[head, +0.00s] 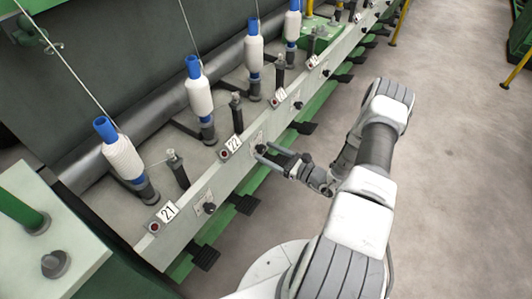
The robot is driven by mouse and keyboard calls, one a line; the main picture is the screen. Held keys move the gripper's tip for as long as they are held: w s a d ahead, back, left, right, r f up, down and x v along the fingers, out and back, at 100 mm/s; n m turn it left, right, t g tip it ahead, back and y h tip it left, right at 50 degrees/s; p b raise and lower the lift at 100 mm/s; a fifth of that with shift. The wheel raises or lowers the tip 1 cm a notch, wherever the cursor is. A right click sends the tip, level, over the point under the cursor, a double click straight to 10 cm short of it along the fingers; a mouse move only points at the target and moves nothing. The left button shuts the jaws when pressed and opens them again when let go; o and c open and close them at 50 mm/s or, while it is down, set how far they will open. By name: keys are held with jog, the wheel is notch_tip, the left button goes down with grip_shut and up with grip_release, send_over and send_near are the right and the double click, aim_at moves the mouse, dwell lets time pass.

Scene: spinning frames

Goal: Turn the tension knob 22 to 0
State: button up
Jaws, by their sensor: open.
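The number plate 22 (232,143) is on the slanted front rail of the spinning frame. A small dark knob (262,149) sits on a pale dial plate (257,137) just to its right. My gripper (264,152) reaches in from the right at the rail, open. Its two fingers lie close to either side of this knob; whether they touch it cannot be told. The fingers partly cover the knob, and its pointer and dial marks are too small to read.
A similar knob (209,208) sits beside number plate 21 (167,212), and another (298,105) farther along the rail. White bobbins (198,95) stand behind the rail. Dark pedals (205,257) jut out below it. The concrete floor (455,150) at right is clear.

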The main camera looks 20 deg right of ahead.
jog(key=shift+w+a, duration=0.35)
jog(key=shift+w, duration=0.15)
grip_shut()
jog(key=shift+d+n, duration=0.1)
jog(key=shift+n, duration=0.2)
jog(key=n, duration=0.4)
jog(key=shift+n+b, duration=0.3)
jog(key=shift+n, duration=2.3)
